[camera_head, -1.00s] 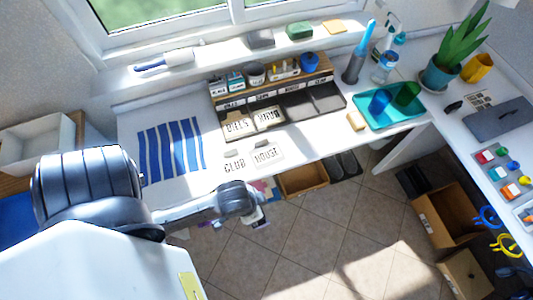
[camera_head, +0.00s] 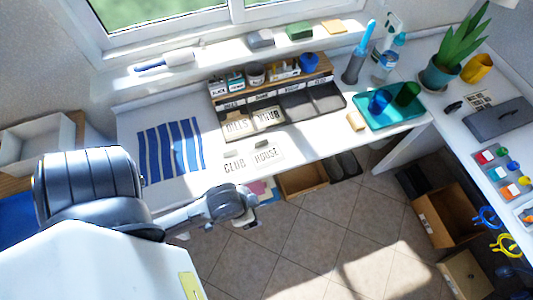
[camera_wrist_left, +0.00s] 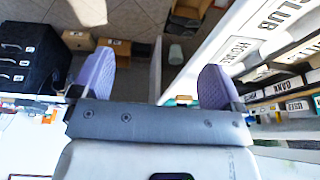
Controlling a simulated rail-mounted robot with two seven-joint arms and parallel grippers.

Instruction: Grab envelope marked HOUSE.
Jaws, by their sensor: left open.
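The envelope marked HOUSE (camera_head: 268,157) lies flat near the front edge of the white desk. It also shows in the left wrist view (camera_wrist_left: 238,48), right of the fingers. The envelope marked CLUB (camera_head: 234,165) lies just left of it in the head view. My left gripper (camera_head: 250,218) is in front of the desk edge, nearer to me than the HOUSE envelope and apart from it. In the left wrist view its two purple-padded fingers (camera_wrist_left: 157,78) are spread wide with nothing between them. My right gripper is not in view.
Behind the envelopes stands a sorter (camera_head: 328,97) with labelled slots; envelopes marked BILLS (camera_head: 238,127) and another rest in it. A striped blue cloth (camera_head: 171,150) lies left. A teal tray (camera_head: 395,119) stands right.

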